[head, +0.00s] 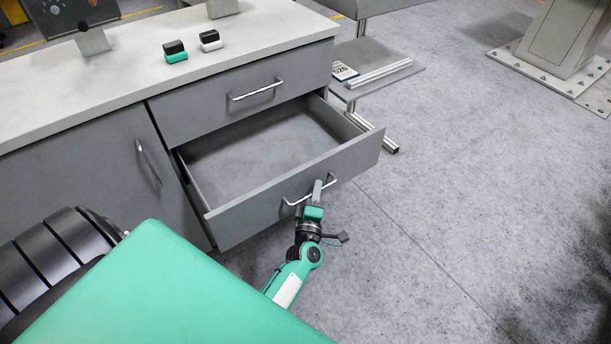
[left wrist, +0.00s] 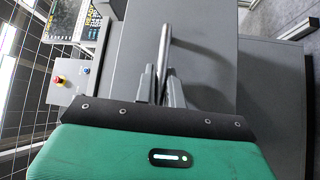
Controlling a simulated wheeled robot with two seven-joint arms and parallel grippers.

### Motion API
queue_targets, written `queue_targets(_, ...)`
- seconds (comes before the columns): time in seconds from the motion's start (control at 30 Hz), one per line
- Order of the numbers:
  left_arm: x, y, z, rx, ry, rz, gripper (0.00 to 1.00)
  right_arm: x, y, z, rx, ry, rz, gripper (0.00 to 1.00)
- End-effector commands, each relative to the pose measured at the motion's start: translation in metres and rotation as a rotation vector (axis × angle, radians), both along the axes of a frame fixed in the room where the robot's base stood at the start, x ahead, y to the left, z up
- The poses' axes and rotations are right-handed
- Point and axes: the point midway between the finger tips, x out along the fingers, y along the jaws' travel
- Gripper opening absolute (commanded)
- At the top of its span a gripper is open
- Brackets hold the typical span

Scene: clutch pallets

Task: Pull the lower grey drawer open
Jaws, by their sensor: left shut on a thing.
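The lower grey drawer (head: 295,198) stands well open under the counter in the head view, and its inside looks empty. Its front carries a bar handle (head: 330,182). My left gripper (head: 317,190) is shut on this handle, in front of the drawer. In the left wrist view the fingers (left wrist: 162,85) close around the metal handle bar (left wrist: 164,45), with the grey drawer front (left wrist: 205,40) behind it. My right gripper is in neither view.
The upper drawer (head: 215,108) is shut, and a cabinet door (head: 90,175) with a handle stands to the left. Two small stamp-like objects, one green and black (head: 175,52) and one white and black (head: 210,41), sit on the countertop (head: 120,80). Floor (head: 450,180) to the right is clear.

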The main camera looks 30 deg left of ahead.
Motion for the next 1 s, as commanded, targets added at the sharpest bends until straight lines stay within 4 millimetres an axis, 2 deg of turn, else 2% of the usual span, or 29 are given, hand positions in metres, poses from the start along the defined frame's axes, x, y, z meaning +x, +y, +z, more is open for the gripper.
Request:
queue_targets(0.1, -0.008, -0.016, -0.001, -0.001, 0.003, 0.000, 0.00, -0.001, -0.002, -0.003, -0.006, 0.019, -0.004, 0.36)
queue_targets(0.23, -0.011, -0.026, -0.001, -0.002, 0.001, 0.002, 0.00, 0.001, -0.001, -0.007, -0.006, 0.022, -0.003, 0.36)
queue_targets(0.67, -0.013, -0.030, -0.001, 0.000, 0.001, 0.001, 0.00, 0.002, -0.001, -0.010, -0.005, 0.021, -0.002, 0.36)
queue_targets(0.7, -0.013, -0.030, -0.001, 0.000, 0.001, 0.001, 0.15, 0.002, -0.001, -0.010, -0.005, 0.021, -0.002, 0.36)
queue_targets(0.8, -0.013, -0.030, -0.001, 0.000, 0.001, 0.001, 0.33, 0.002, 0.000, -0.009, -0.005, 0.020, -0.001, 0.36)
queue_targets(1.0, -0.013, -0.030, -0.001, -0.001, 0.000, 0.001, 0.33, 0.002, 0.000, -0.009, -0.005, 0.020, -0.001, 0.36)
